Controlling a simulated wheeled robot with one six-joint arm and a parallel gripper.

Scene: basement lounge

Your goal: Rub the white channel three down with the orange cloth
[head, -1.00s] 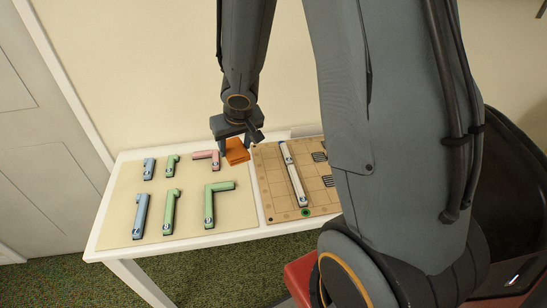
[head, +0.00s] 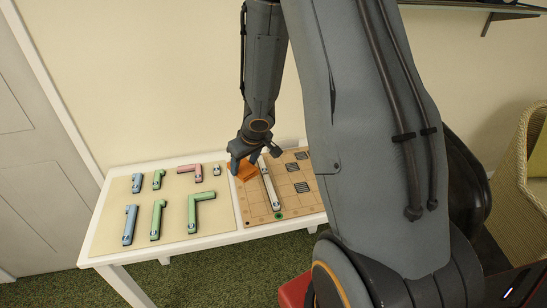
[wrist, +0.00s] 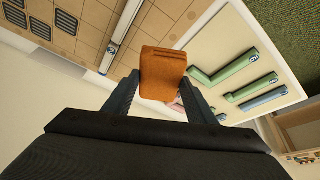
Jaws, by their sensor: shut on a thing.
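My gripper (head: 243,163) is shut on the orange cloth (head: 246,174), a folded block, at the back left edge of the tan board. The wrist view shows the cloth (wrist: 162,75) between my two fingers. A long white channel (head: 270,188) lies on the board, just right of the cloth in the head view. In the wrist view the channel (wrist: 124,27) runs left of the cloth with a round blue mark near its end. My gripper partly covers its far end in the head view. I cannot tell whether cloth and channel touch.
The tan gridded board (head: 250,207) also bears dark slotted squares (head: 303,187) and a green ring. A cream mat (head: 177,222) at left holds several blue, green and pink channels and a small white piece (head: 217,169). Both lie on a white table (head: 105,259) against the wall.

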